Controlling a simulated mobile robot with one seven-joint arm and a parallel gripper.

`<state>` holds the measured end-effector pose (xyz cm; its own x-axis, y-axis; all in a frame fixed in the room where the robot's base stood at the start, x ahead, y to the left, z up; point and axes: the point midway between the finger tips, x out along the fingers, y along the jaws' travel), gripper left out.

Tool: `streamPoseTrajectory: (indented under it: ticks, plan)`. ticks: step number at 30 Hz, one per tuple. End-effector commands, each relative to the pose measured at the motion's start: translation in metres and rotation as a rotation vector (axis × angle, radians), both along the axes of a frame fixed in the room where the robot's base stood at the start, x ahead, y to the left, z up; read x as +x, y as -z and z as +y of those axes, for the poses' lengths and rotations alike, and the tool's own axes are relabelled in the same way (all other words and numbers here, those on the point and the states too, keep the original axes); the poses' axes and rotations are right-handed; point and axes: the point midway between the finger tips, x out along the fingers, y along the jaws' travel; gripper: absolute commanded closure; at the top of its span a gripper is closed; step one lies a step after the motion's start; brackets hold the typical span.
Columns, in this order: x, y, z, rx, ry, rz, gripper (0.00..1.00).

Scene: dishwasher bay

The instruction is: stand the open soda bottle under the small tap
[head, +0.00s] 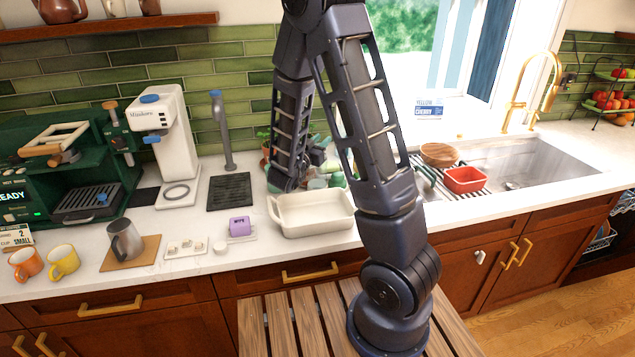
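The small tap (223,128) is a thin grey post with a blue top, standing left of my arm at the back of the counter. A black ribbed mat (230,191) lies at its foot, and nothing stands on it. My gripper (284,184) hangs low behind the white baking dish, to the right of the mat; its fingers are dark and small here, so I cannot tell whether they are open or shut. I cannot make out an open soda bottle. Pale green items (330,176) show partly behind my arm, and I cannot tell what they are.
A white baking dish (316,226) and a purple block (240,227) lie in front. A white machine (174,140), a steel pitcher (126,240) and a green coffee machine (50,190) stand left. A red tub (465,181) and the sink (530,168) are right. A plant pot (266,152) is near my gripper.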

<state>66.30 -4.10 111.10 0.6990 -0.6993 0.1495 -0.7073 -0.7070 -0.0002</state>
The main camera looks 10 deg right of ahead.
Motion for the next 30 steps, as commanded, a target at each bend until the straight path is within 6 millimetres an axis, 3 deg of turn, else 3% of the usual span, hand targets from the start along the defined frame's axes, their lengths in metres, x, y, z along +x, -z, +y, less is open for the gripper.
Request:
streamPoseTrajectory:
  ticks: [1, 3, 17, 23, 30]
  plan:
    - [0.000, 0.000, 0.000, 0.000, 0.000, 0.000, 0.90]
    - [0.000, 0.000, 0.000, 0.000, 0.000, 0.000, 1.00]
    - [0.000, -0.006, 0.000, 0.001, 0.000, -0.001, 1.00]
    - [0.000, -0.028, 0.000, 0.003, 0.000, -0.004, 1.00]
    - [0.000, -0.073, 0.000, 0.005, 0.000, -0.006, 1.00]
